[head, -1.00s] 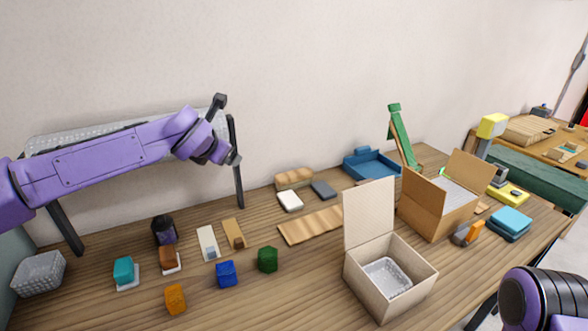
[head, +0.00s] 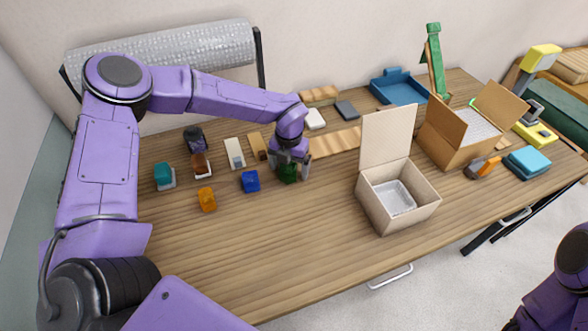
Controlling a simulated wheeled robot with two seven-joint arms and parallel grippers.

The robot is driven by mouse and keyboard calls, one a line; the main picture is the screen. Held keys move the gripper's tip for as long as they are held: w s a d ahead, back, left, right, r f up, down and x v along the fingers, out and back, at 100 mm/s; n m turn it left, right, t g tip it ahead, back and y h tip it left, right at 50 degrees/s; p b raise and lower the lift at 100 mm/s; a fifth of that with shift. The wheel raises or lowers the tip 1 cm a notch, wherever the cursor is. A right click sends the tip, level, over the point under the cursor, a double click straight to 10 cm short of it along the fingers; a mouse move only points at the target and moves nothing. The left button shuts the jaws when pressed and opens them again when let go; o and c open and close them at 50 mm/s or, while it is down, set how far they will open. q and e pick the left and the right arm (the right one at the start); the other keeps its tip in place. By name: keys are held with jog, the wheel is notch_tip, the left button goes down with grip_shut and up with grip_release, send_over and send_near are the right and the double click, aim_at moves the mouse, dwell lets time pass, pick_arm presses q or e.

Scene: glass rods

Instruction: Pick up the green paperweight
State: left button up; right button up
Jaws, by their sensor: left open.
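The green paperweight (head: 288,174) stands on the wooden table, small and dark green, partly hidden by my left gripper. My left gripper (head: 291,176) points down over it, with its dark fingers open on either side of the paperweight. Whether the fingers touch it cannot be told. The blue paperweight (head: 250,181) stands just to the left of the gripper. My right arm shows only in part at the lower right edge, and its gripper is outside the view.
An orange block (head: 206,200) and a teal block (head: 163,174) stand further left. An open cardboard box (head: 417,219) holding a clear tray stands to the right. A brown carton (head: 447,141) stands beyond it. The table's front is clear.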

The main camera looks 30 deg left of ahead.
pick_arm(q)
jog(key=shift+a+f, duration=0.25)
jog(key=c, duration=1.4)
